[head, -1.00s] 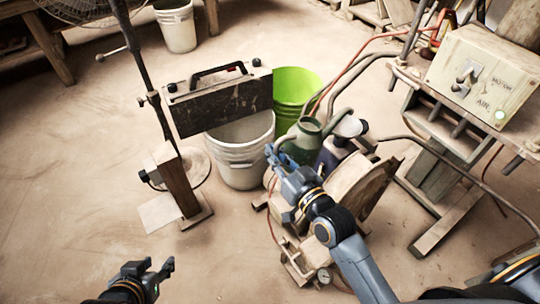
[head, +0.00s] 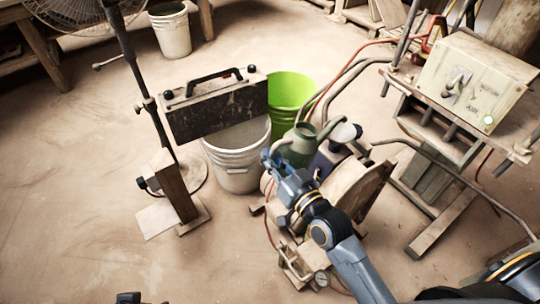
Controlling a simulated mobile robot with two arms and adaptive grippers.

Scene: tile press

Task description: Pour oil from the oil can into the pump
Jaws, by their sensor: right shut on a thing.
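The green oil can (head: 299,146) is in the middle of the head view, in front of the green bucket. My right gripper (head: 273,168) is at its near left side and is shut on it. Its handle is mostly hidden by the fingers. The can's spout reaches up to the right, close to a pale funnel-like top on a dark purple vessel (head: 325,160). The pump (head: 352,190) appears to be the dusty machine below and right, partly hidden by my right arm. I cannot see any oil flow. Only the tip of my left gripper (head: 128,298) shows at the bottom edge.
A white bucket (head: 238,170) and a lime green bucket (head: 291,90) stand behind the can. A dark box with a handle (head: 218,108) hangs over the white bucket. Hoses cross behind.

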